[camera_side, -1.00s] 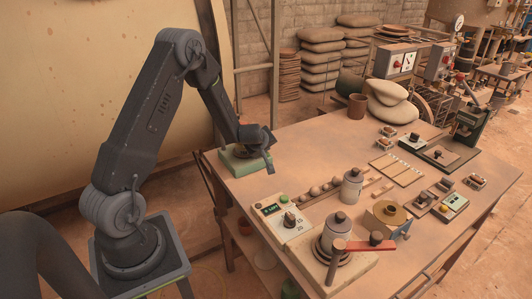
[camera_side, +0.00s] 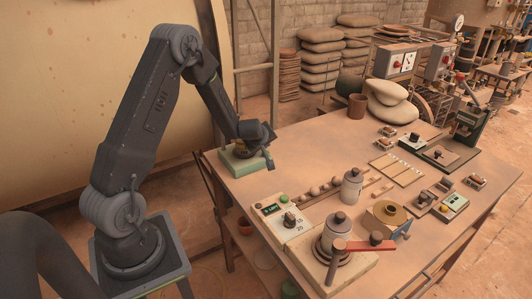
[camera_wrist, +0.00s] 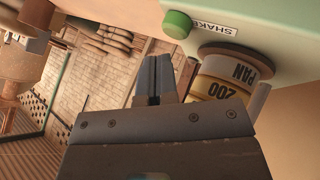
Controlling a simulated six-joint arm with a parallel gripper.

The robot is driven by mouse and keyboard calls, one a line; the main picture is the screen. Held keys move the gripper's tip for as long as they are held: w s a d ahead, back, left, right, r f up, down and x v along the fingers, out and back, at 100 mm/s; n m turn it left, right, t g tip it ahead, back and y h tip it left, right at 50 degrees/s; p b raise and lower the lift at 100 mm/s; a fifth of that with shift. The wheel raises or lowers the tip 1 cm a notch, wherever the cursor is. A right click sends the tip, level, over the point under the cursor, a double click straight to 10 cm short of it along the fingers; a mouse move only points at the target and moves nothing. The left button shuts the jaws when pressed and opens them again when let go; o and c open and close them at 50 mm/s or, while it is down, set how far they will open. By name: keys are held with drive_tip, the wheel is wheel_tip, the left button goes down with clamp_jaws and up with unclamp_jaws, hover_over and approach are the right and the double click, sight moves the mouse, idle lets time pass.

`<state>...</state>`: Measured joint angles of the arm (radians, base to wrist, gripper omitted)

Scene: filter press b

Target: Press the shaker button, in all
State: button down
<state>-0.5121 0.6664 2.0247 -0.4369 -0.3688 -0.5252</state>
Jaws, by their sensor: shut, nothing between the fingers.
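The shaker is a pale green box (camera_side: 240,163) at the near-left corner of the table in the side view. In the wrist view its pale face (camera_wrist: 285,15) carries a round green button (camera_wrist: 177,24) beside a partly cut-off "SHAKE" label. A sieve stack marked "PAN" and "200" (camera_wrist: 228,75) sits against the box. My gripper (camera_wrist: 159,58) is shut and empty. In the wrist view its fingertips appear just below the button, with a visible gap. In the side view my gripper (camera_side: 269,163) is beside the shaker's right side, and my wrist partly hides the box and stack.
A control box (camera_side: 283,216) with a green button and knob stands nearer on the table. Jars, a red-handled tool (camera_side: 365,241) and small trays lie to the right. Table surface right of the shaker (camera_side: 300,160) is clear.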

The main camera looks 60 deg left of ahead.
drive_tip(key=shift+r, duration=0.1)
drive_tip(key=shift+r, duration=2.45)
drive_tip(key=s+d+r+m+t+h, duration=0.1)
drive_tip(key=s+d+r+m+h, duration=0.2)
drive_tip(key=d+r, duration=0.5)
drive_tip(key=s+d+r+m+h, duration=0.2)
drive_tip(key=d+r+m, duration=0.3)
drive_tip(key=d, duration=0.5)
drive_tip(key=s+d+r+m, duration=0.1)
drive_tip(key=s+d+m, duration=0.2)
drive_tip(key=s, duration=0.4)
drive_tip(key=s+d+r+m+g, duration=0.1)
drive_tip(key=s+d+r+m, duration=0.1)
drive_tip(key=s, duration=0.5)
drive_tip(key=s+d+r+m+g+h, duration=0.1)
drive_tip(key=s+d+m, duration=0.3)
drive_tip(key=s+d, duration=0.2)
drive_tip(key=shift+s+r, duration=0.2)
drive_tip(key=shift+s, duration=0.4)
